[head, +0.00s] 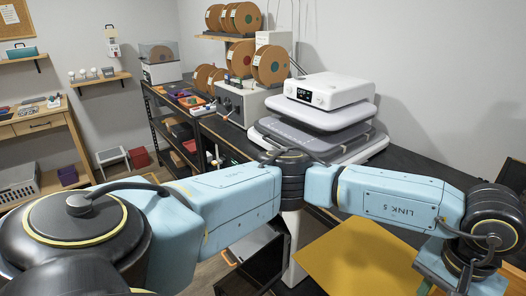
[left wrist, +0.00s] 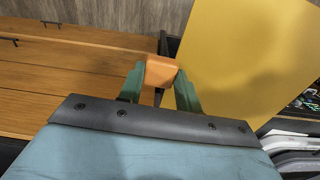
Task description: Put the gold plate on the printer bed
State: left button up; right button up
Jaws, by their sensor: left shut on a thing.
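The gold plate (head: 350,258) is a flat, square-edged sheet at the bottom right of the head view, partly cut off by the frame. It also shows in the left wrist view (left wrist: 245,60). My left gripper (left wrist: 160,76) is shut on the plate's orange tab (left wrist: 161,71), with one green finger on each side. The plate hangs clear beyond the fingers. A pale machine with a display (head: 327,92) and stacked grey slabs (head: 305,137) stands on the dark bench; I cannot tell for sure which part is the printer bed. My right gripper is not in view.
Filament spools (head: 240,57) and a grey box (head: 240,102) stand behind my arm on the dark bench. A shelf rack (head: 172,125) stands farther left. A wooden surface (left wrist: 75,70) with dark handles lies left of the plate in the left wrist view.

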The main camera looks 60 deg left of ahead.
aim_at(239, 251)
jog(key=k, duration=0.45)
jog(key=u, duration=2.9)
jog(key=i, duration=4.7)
jog(key=z, duration=3.45)
